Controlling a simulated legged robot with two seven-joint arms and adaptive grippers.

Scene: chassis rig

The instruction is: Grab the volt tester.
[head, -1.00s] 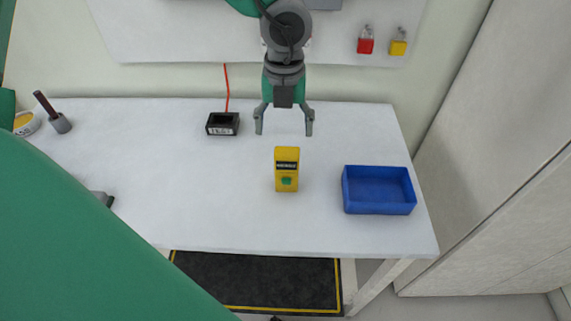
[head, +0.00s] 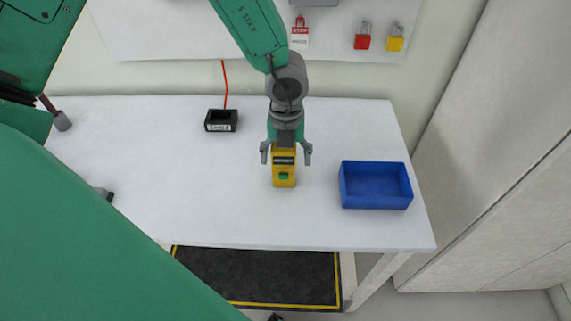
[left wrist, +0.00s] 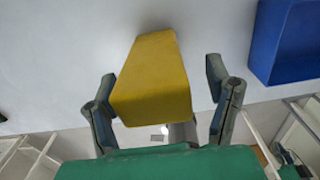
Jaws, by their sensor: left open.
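The volt tester (head: 284,178) is a yellow block with a dark label and a green button, on the white table. The wrist partly hides the tester's far end.
A blue tray (head: 376,206) stands to the right of the tester. A black box (head: 221,127) with a red cord is at the back left. Red (head: 362,42) and yellow (head: 395,44) padlocks hang on the back board. The white table (head: 150,180) is clear left of the tester.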

